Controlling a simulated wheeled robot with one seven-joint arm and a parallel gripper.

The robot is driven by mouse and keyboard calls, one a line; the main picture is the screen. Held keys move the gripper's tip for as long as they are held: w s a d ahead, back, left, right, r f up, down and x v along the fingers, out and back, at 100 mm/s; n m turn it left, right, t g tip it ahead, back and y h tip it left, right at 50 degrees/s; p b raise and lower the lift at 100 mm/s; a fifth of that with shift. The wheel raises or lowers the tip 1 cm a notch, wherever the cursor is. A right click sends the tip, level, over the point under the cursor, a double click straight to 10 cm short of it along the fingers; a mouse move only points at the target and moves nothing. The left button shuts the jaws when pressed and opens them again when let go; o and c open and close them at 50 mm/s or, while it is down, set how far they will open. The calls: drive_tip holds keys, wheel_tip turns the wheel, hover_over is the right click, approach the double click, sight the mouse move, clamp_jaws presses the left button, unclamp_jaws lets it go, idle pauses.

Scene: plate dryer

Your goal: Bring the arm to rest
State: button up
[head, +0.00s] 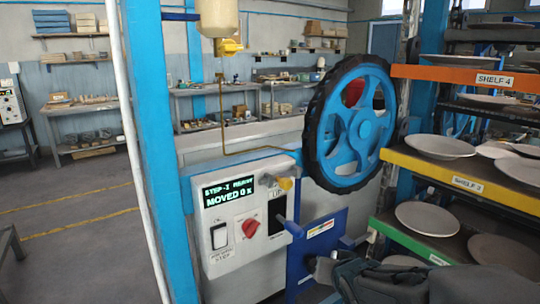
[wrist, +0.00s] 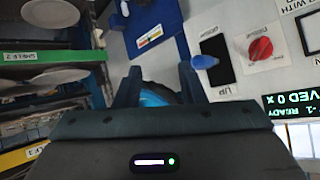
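My gripper (wrist: 158,82) shows in the wrist view with its two dark fingers apart and nothing between them. In the head view my dark arm comes in from the bottom right, in front of the machine's white control panel (head: 226,263). The gripper is close to the panel and beside a blue plate (head: 318,227) with a label. In the head view the fingers are hard to make out against the machine. The panel's display (head: 229,192) reads "MOVED 0 x".
A large blue wheel with a black rim (head: 350,120) stands above the panel. At right, a rack with an orange shelf edge (head: 440,74) and a yellow one (head: 415,166) holds several plates (head: 441,147). A blue post (head: 160,140) rises at left; the floor beyond is open.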

drive_tip(key=s+r+n+g+p, duration=0.1)
drive_tip(key=s+g, duration=0.3)
drive_tip(key=s, duration=0.5)
drive_tip(key=s+r+n+g+p, duration=0.1)
drive_tip(key=s+r+g+p, duration=0.3)
drive_tip(key=s, duration=0.4)
drive_tip(key=shift+s+d+p, duration=0.2)
drive_tip(key=shift+s+p, duration=0.1)
drive_tip(key=shift+s, duration=0.1)
